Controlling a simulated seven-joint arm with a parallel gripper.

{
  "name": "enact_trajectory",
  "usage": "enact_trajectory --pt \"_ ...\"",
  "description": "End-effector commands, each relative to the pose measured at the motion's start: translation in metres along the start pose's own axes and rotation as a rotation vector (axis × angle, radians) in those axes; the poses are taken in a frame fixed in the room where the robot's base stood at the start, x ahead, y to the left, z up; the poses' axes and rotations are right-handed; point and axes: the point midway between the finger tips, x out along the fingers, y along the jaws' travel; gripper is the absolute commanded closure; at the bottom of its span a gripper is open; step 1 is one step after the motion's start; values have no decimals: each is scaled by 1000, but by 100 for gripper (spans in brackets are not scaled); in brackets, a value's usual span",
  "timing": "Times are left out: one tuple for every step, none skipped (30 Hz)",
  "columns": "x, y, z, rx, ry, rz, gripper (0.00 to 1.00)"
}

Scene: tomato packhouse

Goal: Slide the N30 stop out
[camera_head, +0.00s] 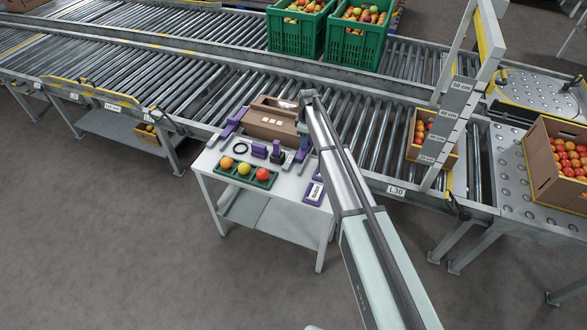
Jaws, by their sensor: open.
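Several purple fixtures sit at the work table and roller conveyor edge: a purple slide piece (233,121) left of a brown carton (270,120), a purple block (259,150) and a dark upright piece with a purple base (277,153) on the table. No N30 marking is readable, so I cannot tell which piece is the N30 stop. My gripper (301,154) is small in view, pointing down at the right side of the carton, by the table's back edge. It is open; its fingertips are hard to make out, and my arm hides what lies behind it.
A measuring post (450,115) stands right. Green crates (297,35) sit on the rear conveyor. Floor in front is clear.

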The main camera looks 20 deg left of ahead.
Motion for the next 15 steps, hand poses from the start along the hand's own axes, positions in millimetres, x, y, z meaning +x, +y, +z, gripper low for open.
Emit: enact_trajectory --pt "12 -2 -1 -1 -1 -7 55" --pt "12 -2 -1 -1 -1 -7 55" --pt "12 -2 -1 -1 -1 -7 55" --pt "12 -2 -1 -1 -1 -7 55" --pt "12 -2 -1 -1 -1 -7 55" --pt "12 -2 -1 -1 -1 -7 55" --pt "12 -2 -1 -1 -1 -7 55" --pt "12 -2 -1 -1 -1 -7 55" --pt "12 -2 -1 -1 -1 -7 55" --pt "12 -2 -1 -1 -1 -7 55" --pt "12 -1 -1 -1 -1 -7 55" --pt "12 -1 -1 -1 -1 -7 55" --pt "12 0 -1 -1 -1 -7 55" --pt "12 0 -1 -1 -1 -7 55" --pt "13 1 -2 -1 -1 -7 55"
